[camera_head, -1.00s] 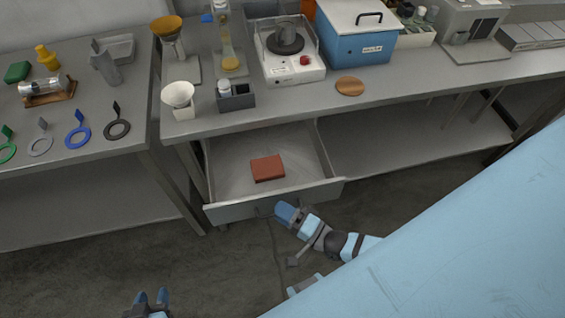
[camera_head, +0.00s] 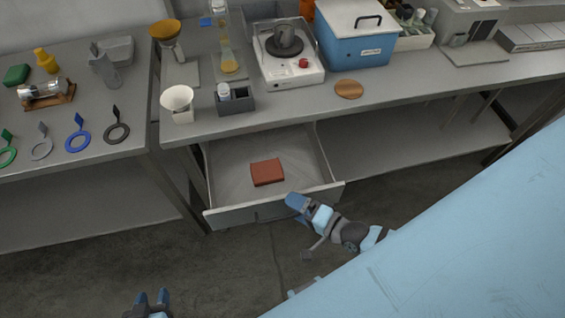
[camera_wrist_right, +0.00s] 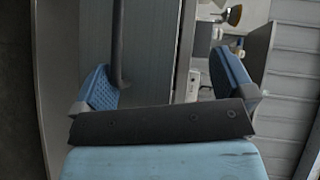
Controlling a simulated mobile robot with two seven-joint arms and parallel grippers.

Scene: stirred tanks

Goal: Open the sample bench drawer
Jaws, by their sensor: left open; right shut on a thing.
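The sample bench drawer (camera_head: 222,180) stands pulled out well beyond the bench top, with a brick-red block (camera_head: 267,172) lying inside. Its grey front (camera_head: 235,216) faces the floor area. My right gripper (camera_head: 297,202) is at the right part of that front, by its upper edge. In the right wrist view the dark drawer handle (camera_wrist_right: 118,45) runs down to the left finger of my right gripper (camera_wrist_right: 165,85). My left gripper (camera_head: 152,297) is open and empty, low above the floor.
A second table (camera_head: 60,150) stands at the left. The floor before the drawer is clear.

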